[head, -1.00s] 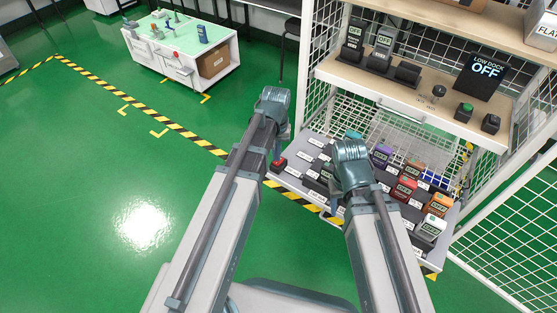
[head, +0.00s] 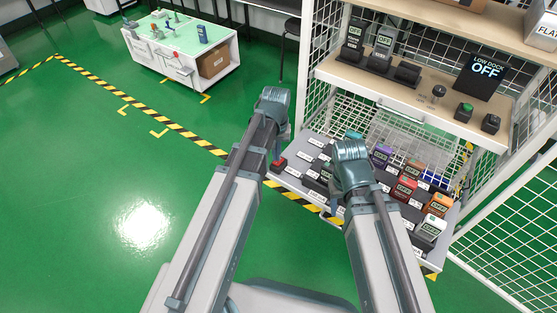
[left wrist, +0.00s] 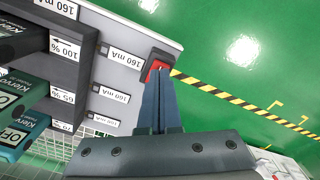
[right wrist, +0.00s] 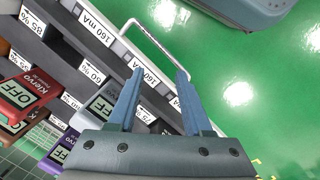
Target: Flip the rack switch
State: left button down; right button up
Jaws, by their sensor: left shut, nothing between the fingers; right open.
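The red rack switch (head: 278,165) sits at the left corner of the lower grey shelf (head: 291,178). In the left wrist view the red switch (left wrist: 154,67) is in a dark housing, partly hidden by my fingers. My left gripper (left wrist: 160,74) is shut and empty, with its tips at the switch; I cannot tell whether they touch it. In the head view my left gripper (head: 277,150) points down just above the switch. The rocker's position is unclear. My right gripper (right wrist: 156,72) is open and empty above the shelf's front edge, near a white handle (right wrist: 160,45).
Several coloured testers, including a red one (right wrist: 24,92) and a purple one (head: 381,154), stand in labelled dark docks on the lower shelf. The upper shelf (head: 420,95) holds more docks and a "LOW DOCK OFF" sign (head: 484,77). Mesh walls flank the rack. Green floor is free at left.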

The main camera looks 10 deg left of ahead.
aim_at(277, 164)
pick_arm(q)
jog(key=shift+f+b, duration=0.9)
dwell(0.4)
jog(key=shift+r, duration=0.1)
notch_tip(277, 164, up, 7)
jog(key=p, duration=0.7)
dwell(0.3)
jog(key=shift+s+d, duration=0.15)
jog(key=s+d+m+y, duration=0.1)
jog(key=s+d+m, duration=0.5)
jog(key=s+d, duration=0.6)
notch_tip(277, 164, up, 28)
jog(key=s+a+p, duration=0.1)
jog(key=s+p, duration=0.1)
jog(key=p, duration=2.6)
jog(key=shift+a, duration=0.4)
